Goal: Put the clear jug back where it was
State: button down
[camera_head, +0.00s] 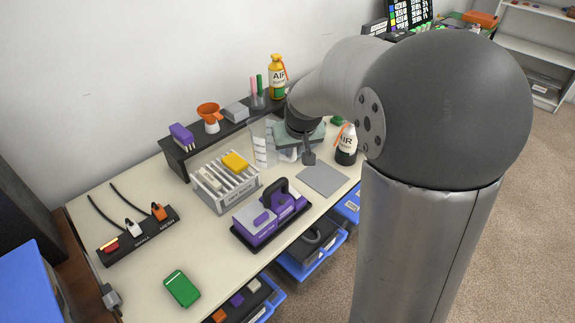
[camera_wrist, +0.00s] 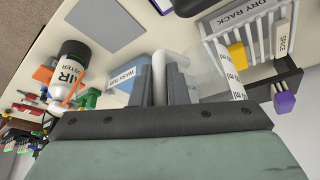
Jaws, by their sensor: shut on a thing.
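The clear jug (camera_head: 262,145) stands upright in the head view, beside the drying rack and in front of the dark shelf. White measuring marks show on its side, and it also shows in the wrist view (camera_wrist: 208,68). My gripper (camera_wrist: 160,78) is shut on the jug's pale handle, with one finger on each side. In the head view my gripper is over the table to the right of the jug, mostly hidden by my own wrist. I cannot tell whether the jug's base touches the table.
The drying rack (camera_head: 224,187) with a yellow item is close on the left. A grey mat (camera_head: 322,180) is bare. A black-and-white air duster bottle (camera_head: 346,147) stands to the right. The dark shelf (camera_head: 176,163) runs behind.

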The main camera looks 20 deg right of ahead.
jog(key=shift+w+d+f+p, duration=0.1)
jog(key=shift+w+f+p, duration=0.4)
jog(key=shift+w+f, duration=2.85)
jog(key=shift+w+f+p, duration=0.5)
jog(key=shift+w+f, duration=2.55)
jog(key=shift+w, duration=0.55)
jog(key=shift+f, duration=0.2)
jog(key=c, duration=1.4)
grip_release()
jog(key=shift+r, duration=0.1)
